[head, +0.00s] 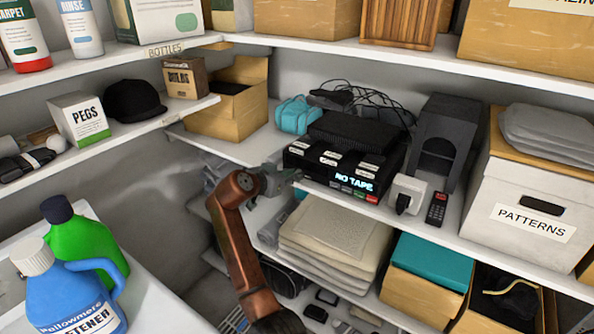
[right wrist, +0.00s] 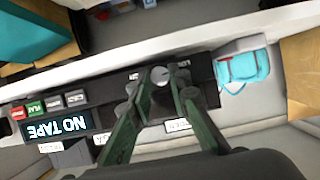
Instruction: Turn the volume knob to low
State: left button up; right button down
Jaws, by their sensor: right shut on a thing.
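The black tape deck (head: 330,160) stands on the middle shelf with its lit NO TAPE display facing out. In the right wrist view the deck (right wrist: 205,95) appears upside down. A small round grey knob (right wrist: 160,75) is on its front, at the end away from the display. My right gripper (head: 288,178) reaches the deck's left front end in the head view. In the right wrist view its green fingers (right wrist: 157,82) are shut on the knob, one on each side. The knob's setting is too small to read. My left gripper is not in view.
A teal bag (head: 296,114) lies behind the deck at the left. A white plug adapter (head: 407,193) and a remote (head: 437,209) are right of it. Folded cloths (head: 335,235) lie on the shelf below. The shelf edge (head: 480,250) runs just under the deck.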

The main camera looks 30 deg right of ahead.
pick_arm(q)
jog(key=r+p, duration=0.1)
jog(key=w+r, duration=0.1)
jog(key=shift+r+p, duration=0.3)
jog(key=shift+p, duration=0.1)
pick_arm(e)
jog(key=shift+w+n+g, duration=0.1)
jog(key=shift+n+g, duration=0.5)
jog(key=shift+n, duration=0.2)
jog(key=c, duration=2.1)
grip_release()
jog(key=shift+a, duration=0.1)
jog(key=v, duration=1.2)
jog(key=shift+f, duration=0.2)
